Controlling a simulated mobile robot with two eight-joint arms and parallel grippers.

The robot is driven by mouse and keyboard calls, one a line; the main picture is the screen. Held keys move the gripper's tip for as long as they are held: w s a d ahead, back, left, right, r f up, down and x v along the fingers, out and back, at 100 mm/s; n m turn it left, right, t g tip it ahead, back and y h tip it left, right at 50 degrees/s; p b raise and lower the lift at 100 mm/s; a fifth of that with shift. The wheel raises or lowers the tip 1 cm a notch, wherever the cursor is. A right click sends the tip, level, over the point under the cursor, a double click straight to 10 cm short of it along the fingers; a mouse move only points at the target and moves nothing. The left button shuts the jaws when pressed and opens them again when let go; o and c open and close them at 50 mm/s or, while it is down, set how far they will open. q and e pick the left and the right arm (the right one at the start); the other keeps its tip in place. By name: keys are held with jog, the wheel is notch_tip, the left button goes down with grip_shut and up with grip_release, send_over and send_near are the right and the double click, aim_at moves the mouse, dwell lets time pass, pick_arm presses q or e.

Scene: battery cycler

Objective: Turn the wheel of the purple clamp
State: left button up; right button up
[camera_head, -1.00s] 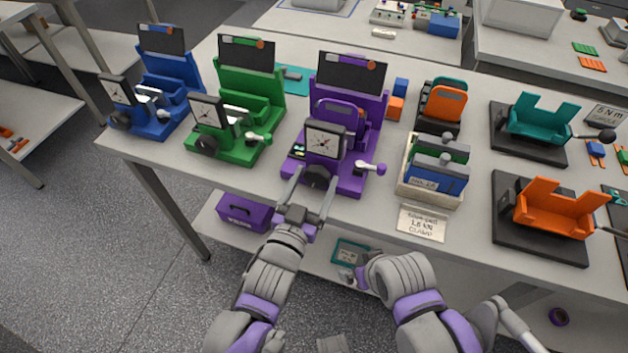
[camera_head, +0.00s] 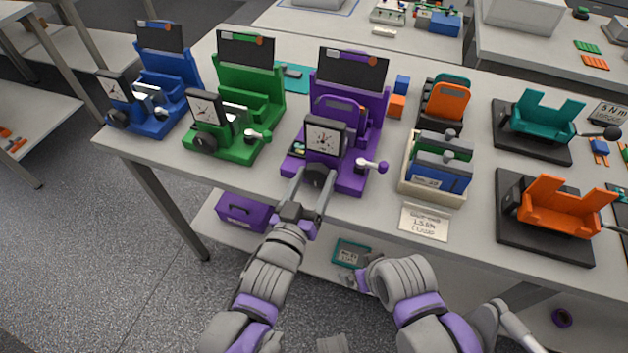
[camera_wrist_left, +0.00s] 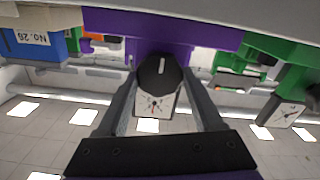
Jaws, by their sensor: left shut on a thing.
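The purple clamp (camera_head: 350,110) stands on the table, between the green clamp and the wooden rack. Its dark round wheel (camera_head: 317,177) is at the front, below a square dial (camera_head: 324,139). My left gripper (camera_head: 314,180) is at the clamp's front, with its fingers on either side of the wheel. In the left wrist view the wheel (camera_wrist_left: 160,75), with a light mark on its face, sits between the two fingers, and the dial (camera_wrist_left: 155,104) shows beside it. The left gripper is shut on the wheel.
A green clamp (camera_head: 236,110) and a blue clamp (camera_head: 157,90) stand to the left. A rack (camera_head: 407,176) with blue and green blocks stands to the right, behind a label card (camera_head: 424,222).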

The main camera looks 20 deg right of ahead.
pick_arm(q)
jog(key=n+b, duration=0.2)
jog(key=n, duration=0.1)
jog(key=shift+f+n, duration=0.15)
jog(key=shift+n, duration=0.15)
jog(key=shift+n+b, duration=0.9)
jog(key=shift+n, duration=0.8)
jog(key=o, duration=1.4)
jog(key=shift+a, duration=0.1)
jog(key=shift+c, duration=0.2)
jog(key=p+v, duration=0.1)
jog(key=v, duration=0.9)
jog(key=shift+s+a, duration=0.25)
jog(key=shift+s, duration=0.1)
